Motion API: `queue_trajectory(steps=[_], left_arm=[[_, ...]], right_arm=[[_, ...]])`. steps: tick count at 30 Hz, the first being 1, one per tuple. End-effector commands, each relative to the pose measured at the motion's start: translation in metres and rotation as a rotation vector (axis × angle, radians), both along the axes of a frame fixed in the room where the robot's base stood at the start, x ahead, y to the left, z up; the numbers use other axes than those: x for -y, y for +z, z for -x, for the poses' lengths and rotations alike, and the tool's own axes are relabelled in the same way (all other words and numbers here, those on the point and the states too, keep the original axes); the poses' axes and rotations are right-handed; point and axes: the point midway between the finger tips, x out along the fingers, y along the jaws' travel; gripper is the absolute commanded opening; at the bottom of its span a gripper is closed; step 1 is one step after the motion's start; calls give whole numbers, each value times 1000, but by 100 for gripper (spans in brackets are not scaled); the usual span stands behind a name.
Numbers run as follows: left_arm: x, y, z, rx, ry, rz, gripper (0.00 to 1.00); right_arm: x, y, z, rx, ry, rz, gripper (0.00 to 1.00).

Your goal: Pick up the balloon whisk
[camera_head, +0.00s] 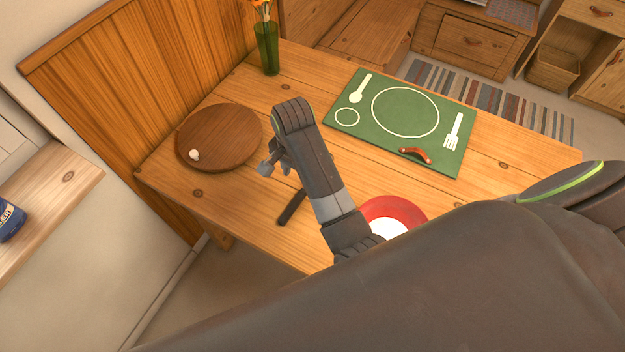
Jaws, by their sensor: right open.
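No whole balloon whisk can be made out. A dark, narrow, handle-like bar (291,207) lies on the table beside my right forearm; I cannot tell whether it belongs to the whisk, and my arm may hide part of it. My right gripper (273,162) is above the table, between the round wooden board (240,120) and the green placemat (385,140). Its jaws are open, pointing down and left, and no object shows between them. The bar is below and to the right of the jaws. My left gripper is out of view.
A small white item (194,155) sits on the round board. A green glass vase (267,50) stands at the back edge. A red-rimmed plate (405,208) is partly hidden by my arm. A wooden panel (140,90) borders the table's left.

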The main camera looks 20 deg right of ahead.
Motion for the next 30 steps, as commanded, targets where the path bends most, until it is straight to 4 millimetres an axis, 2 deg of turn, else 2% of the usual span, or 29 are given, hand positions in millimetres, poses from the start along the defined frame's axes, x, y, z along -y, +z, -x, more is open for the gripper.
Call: queue_trajectory(steps=[2,5,9,13,20,30], left_arm=[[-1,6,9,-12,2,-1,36],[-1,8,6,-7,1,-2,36],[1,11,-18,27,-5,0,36],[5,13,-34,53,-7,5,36],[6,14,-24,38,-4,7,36],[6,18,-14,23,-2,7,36]], right_arm=[[1,-16,2,-8,0,1,45],[0,-37,2,-8,1,1,45],[0,-62,1,-4,0,1,45],[0,-76,0,-3,0,2,45],[0,-86,-1,-2,0,1,45],[-4,-124,-3,-3,0,1,45]])
